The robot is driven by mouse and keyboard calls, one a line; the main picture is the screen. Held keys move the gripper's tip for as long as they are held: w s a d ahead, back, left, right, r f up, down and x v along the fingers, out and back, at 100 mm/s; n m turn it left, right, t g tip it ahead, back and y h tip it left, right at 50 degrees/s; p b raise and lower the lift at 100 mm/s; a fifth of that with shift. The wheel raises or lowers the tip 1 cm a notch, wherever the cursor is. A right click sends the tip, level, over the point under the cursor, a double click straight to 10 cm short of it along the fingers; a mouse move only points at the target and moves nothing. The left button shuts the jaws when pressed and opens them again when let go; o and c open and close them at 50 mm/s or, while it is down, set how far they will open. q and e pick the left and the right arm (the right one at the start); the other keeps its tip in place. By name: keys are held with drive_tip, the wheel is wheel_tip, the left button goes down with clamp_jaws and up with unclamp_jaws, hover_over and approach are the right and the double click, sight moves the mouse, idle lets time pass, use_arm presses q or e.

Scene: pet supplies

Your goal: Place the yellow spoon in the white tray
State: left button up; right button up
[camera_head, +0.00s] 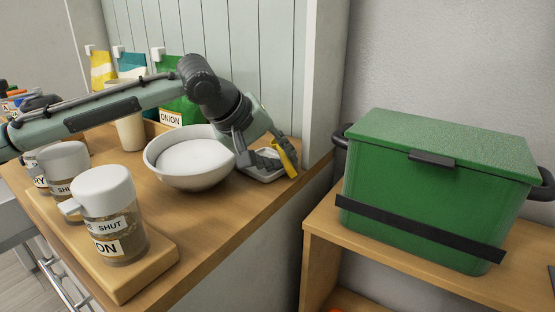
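The yellow spoon (287,154) shows as a steep, tilted yellow strip at the right side of the gripper's fingers, above the tray's right edge. I cannot tell whether the fingers grip it or only lie beside it. The gripper hides part of the tray and perhaps part of the spoon. My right gripper is not in view.
A white bowl (190,166) stands just left of the tray. Lidded jars (112,215) stand on a wooden board (150,268) in front. A cup (129,130) and bags (178,108) stand behind my arm. A green lidded box (430,185) sits on a lower shelf at right.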

use_arm(q)
drive_tip(key=shift+r, duration=0.2)
drive_tip(key=v, duration=1.2)
drive_tip(key=shift+r, duration=0.4)
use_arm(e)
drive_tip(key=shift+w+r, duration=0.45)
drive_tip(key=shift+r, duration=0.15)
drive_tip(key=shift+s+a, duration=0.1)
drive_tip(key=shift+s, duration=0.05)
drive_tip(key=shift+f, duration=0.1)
